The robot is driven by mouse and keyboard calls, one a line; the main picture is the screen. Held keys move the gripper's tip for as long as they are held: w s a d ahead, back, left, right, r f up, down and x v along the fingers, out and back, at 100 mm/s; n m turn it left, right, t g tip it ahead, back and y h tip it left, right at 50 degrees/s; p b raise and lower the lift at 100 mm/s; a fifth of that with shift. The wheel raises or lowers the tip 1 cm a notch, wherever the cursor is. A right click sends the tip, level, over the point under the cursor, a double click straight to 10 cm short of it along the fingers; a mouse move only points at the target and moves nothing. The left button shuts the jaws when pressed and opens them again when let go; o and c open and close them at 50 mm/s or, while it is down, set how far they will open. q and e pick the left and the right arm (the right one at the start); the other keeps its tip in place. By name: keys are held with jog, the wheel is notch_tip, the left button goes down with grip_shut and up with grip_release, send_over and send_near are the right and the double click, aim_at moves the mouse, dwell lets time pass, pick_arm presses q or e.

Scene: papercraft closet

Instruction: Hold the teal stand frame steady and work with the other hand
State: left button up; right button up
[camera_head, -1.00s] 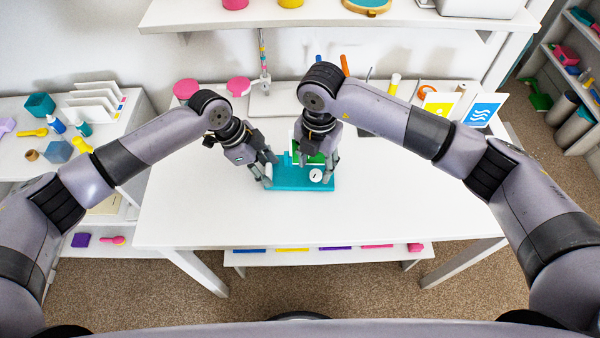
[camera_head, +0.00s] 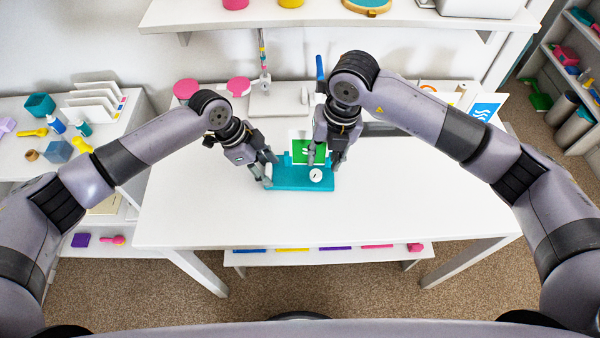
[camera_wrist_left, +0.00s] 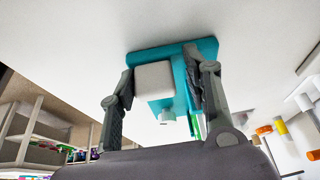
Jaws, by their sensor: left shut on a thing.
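The teal stand frame (camera_head: 290,184) is on the white table, with a green card (camera_head: 303,152) upright at its back and a white round dial (camera_head: 316,175) at its front right. My left gripper (camera_head: 270,168) is shut on the frame's left end. In the left wrist view, its fingers (camera_wrist_left: 160,92) are on both sides of a white block (camera_wrist_left: 154,80) and the teal frame (camera_wrist_left: 148,54). My right gripper (camera_head: 324,159) is at the right end of the stand, beside the card. Its fingers are apart and nothing shows between them.
The white table (camera_head: 400,205) is clear in front of the stand. A blue-patterned card (camera_head: 485,108) stands at the back right, partly behind my right arm. Pink round lids (camera_head: 238,86) are at the back left. A shelf (camera_head: 330,16) hangs above the table's rear.

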aim_at(316, 176)
jog(key=s+d+r+n+t+y, duration=0.2)
jog(key=d+r+n+y, duration=0.1)
jog(key=n, duration=1)
jog(key=x, duration=1.1)
jog(key=shift+w+d+f, duration=0.1)
jog(key=shift+d+f, duration=0.05)
jog(key=shift+d, duration=0.15)
jog(key=shift+c, duration=0.3)
jog(key=shift+a, duration=0.1)
jog(key=c, duration=0.7)
jog(key=shift+m, duration=0.3)
